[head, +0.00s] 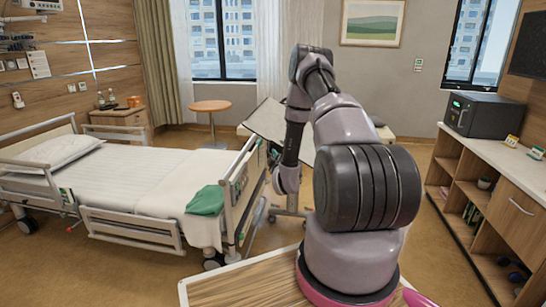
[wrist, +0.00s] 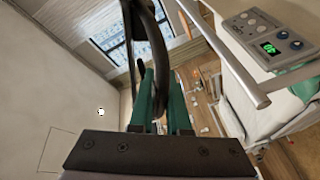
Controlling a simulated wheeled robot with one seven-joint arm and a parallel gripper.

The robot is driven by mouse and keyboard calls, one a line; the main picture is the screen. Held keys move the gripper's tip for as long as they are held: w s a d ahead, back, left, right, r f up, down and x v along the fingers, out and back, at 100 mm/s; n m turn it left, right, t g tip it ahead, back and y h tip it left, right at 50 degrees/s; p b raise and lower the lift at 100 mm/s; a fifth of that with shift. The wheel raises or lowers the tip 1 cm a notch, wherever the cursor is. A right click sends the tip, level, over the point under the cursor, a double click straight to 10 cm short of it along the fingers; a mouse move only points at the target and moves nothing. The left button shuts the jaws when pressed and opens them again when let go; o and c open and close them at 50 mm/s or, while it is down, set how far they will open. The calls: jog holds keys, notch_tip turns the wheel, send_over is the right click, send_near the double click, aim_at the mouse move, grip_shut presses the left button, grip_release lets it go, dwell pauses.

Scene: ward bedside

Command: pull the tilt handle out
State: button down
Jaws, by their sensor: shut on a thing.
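The tilt handle (wrist: 150,40) appears to be the dark curved bar in the upper middle of the wrist view. My gripper (wrist: 161,92) has green fingers on either side of the bar's lower end and is shut on it. In the head view my arm reaches down beside a tilted pale panel (head: 268,122) near the foot of the bed. My fingertips and the handle cannot be made out there. A wide beige surface (wrist: 60,85) fills the left of the wrist view, close to the fingers.
The bed (head: 140,180) stands at left, with a green cloth (head: 206,200) at its foot end. A grey rail (wrist: 222,50) and a control panel with a green display (wrist: 265,38) are close on the right in the wrist view. Shelves (head: 480,190) line the right wall.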

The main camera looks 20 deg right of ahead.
jog(key=shift+s+a+f, duration=0.1)
jog(key=shift+a, duration=0.05)
jog(key=c, duration=0.9)
grip_release()
jog(key=shift+s, duration=0.1)
jog(key=v, duration=1)
jog(key=shift+s+a, duration=0.1)
jog(key=shift+s, duration=0.25)
